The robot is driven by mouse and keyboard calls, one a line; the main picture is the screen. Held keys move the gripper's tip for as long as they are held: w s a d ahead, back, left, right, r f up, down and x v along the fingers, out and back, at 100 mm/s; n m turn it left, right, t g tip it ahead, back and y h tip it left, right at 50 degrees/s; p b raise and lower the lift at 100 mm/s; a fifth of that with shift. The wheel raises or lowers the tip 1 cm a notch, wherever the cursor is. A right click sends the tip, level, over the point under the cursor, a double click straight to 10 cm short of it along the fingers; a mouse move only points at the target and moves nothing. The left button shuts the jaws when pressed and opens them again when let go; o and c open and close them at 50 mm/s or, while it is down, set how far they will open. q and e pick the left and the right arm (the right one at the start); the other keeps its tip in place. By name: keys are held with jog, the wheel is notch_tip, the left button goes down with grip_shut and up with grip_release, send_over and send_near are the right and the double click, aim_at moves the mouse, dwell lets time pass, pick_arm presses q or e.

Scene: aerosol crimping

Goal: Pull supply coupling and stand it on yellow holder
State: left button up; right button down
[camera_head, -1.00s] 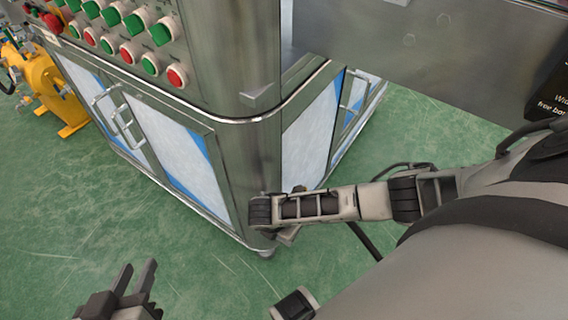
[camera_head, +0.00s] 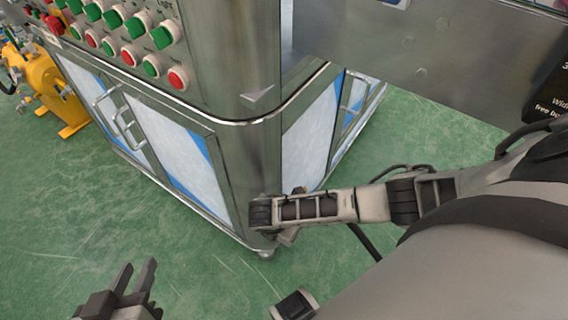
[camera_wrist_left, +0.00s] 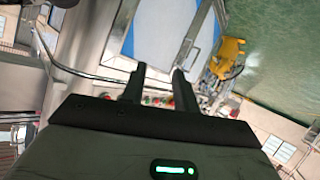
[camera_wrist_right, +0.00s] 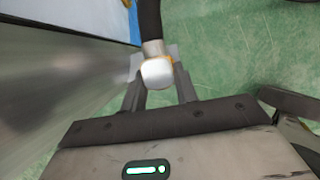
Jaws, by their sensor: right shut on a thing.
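The supply coupling (camera_wrist_right: 157,72), a pale metal fitting with an orange-yellow rim, sits at the end of a black hose (camera_wrist_right: 148,20) in the right wrist view. My right gripper (camera_wrist_right: 159,88) is shut on it, with a finger on each side. In the head view, my right forearm reaches the cabinet corner and its gripper is not clearly visible. My left gripper (camera_head: 136,268) is open and empty over the floor at the lower left; its spread fingers also show in the left wrist view (camera_wrist_left: 158,75). I cannot make out the yellow holder for certain.
A steel cabinet (camera_head: 262,160) with red and green buttons (camera_head: 130,55) and door handles stands in front of me. A yellow machine (camera_head: 52,92) is on the floor at the far left. The green floor (camera_head: 60,210) is clear at the lower left.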

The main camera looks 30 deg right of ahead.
jog(key=c, duration=1)
grip_release()
pick_arm(q)
notch_tip(320, 180, down, 6)
jog(key=a+g+y, duration=0.1)
jog(key=g, duration=0.1)
pick_arm(e)
jog(key=shift+r, duration=0.1)
pick_arm(q)
notch_tip(320, 180, up, 9)
jog(key=s+a+t+p, duration=0.1)
jog(key=a+p, duration=0.1)
jog(key=p, duration=0.4)
jog(key=shift+s+a+r+n+t+y+p, duration=0.15)
jog(key=shift+s+a+n+t+y+p, duration=0.15)
jog(key=shift+n+t+y+p, duration=0.1)
pick_arm(e)
jog(key=v, duration=1.5)
jog(key=shift+a+r, duration=0.25)
jog(key=shift+a, duration=0.05)
jog(key=shift+s, duration=0.15)
